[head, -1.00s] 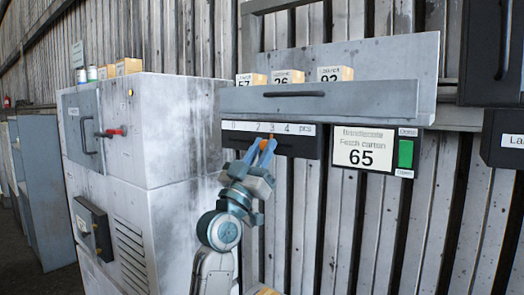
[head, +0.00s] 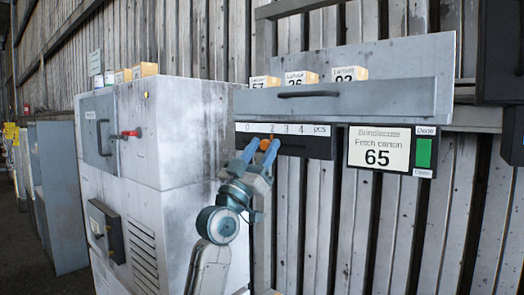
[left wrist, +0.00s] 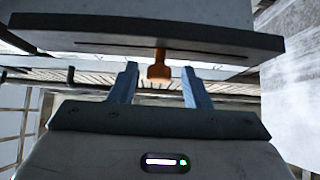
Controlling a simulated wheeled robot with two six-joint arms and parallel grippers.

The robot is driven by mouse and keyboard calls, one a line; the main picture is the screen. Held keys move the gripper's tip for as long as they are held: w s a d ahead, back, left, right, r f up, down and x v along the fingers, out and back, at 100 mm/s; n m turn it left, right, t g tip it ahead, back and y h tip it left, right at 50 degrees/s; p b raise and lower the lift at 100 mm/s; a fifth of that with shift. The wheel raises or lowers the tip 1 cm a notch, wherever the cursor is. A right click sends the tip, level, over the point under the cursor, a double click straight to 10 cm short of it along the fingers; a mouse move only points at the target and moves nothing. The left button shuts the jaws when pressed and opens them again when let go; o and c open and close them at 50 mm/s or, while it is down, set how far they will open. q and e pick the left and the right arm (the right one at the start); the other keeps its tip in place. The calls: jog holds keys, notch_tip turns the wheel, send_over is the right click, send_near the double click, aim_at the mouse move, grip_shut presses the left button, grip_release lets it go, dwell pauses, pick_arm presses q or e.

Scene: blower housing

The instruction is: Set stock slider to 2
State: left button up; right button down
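In the left wrist view the knob (left wrist: 159,68) hangs between the spread fingertips of my left gripper (left wrist: 159,72), with gaps on both sides. My right gripper is not in view.
A grey drawer (head: 330,98) with small labelled boxes (head: 302,77) behind it is above the strip. A display reading 65 (head: 377,148) with a green button (head: 424,153) is to the right. A large grey cabinet (head: 160,170) stands left, close to my arm.

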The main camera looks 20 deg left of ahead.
pick_arm(q)
jog(key=b+v, duration=0.4)
jog(key=v, duration=0.7)
jog(key=shift+w, duration=0.1)
